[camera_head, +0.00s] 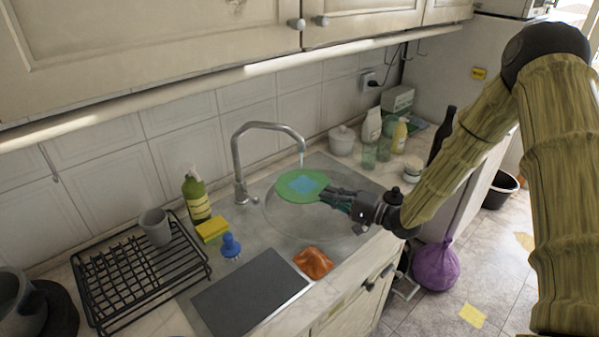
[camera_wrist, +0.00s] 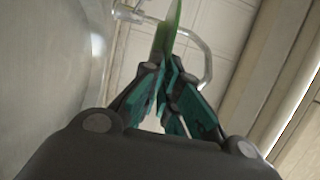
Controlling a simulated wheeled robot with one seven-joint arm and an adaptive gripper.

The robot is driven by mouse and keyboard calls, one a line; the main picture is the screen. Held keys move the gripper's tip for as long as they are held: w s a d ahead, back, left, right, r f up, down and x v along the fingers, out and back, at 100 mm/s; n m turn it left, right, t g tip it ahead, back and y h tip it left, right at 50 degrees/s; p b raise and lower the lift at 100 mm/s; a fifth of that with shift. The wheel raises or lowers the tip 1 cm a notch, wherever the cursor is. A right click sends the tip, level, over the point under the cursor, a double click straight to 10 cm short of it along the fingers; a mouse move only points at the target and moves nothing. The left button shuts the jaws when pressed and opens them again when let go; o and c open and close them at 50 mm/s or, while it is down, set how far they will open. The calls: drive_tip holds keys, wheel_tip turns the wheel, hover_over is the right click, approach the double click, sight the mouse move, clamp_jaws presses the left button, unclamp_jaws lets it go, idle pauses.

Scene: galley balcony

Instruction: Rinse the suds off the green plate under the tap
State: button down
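The green plate (camera_head: 293,194) is held over the round sink bowl (camera_head: 318,222), under the spout of the tap (camera_head: 238,160). A thin stream of water falls from the spout onto the plate. A pale blue patch (camera_head: 303,183) lies on the plate's middle; I cannot tell whether it is suds or water. My gripper (camera_head: 336,196) is shut on the plate's right rim. In the wrist view the plate (camera_wrist: 168,32) shows edge-on between the fingertips of my gripper (camera_wrist: 168,62), with the tap (camera_wrist: 205,55) behind it.
A black dish rack (camera_head: 140,275) with a grey cup (camera_head: 155,226) stands at the left. A green soap bottle (camera_head: 196,197), yellow sponge (camera_head: 212,230), blue brush (camera_head: 230,246) and orange cloth (camera_head: 313,262) lie around the sink. Bottles and jars crowd the counter's back right.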

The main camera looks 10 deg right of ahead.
drive_tip(key=s+r+p, duration=0.4)
drive_tip(key=s, duration=0.1)
idle(0.7)
drive_tip(key=shift+a, duration=0.1)
idle(0.5)
drive_tip(key=shift+s+a+f+m+t+h+b, duration=0.35)
drive_tip(key=shift+s+m+t+h+b, duration=0.15)
drive_tip(key=shift+m+t+h+b, duration=0.75)
drive_tip(key=shift+s+a+f+m+t+h+b, duration=0.35)
drive_tip(key=shift+m+t+h+b, duration=0.5)
drive_tip(key=shift+h, duration=0.85)
drive_tip(key=shift+s+a+f+m+t+h+b, duration=0.15)
drive_tip(key=shift+s+f+m+t+h+b, duration=0.15)
drive_tip(key=shift+s+m+t+h+b, duration=0.7)
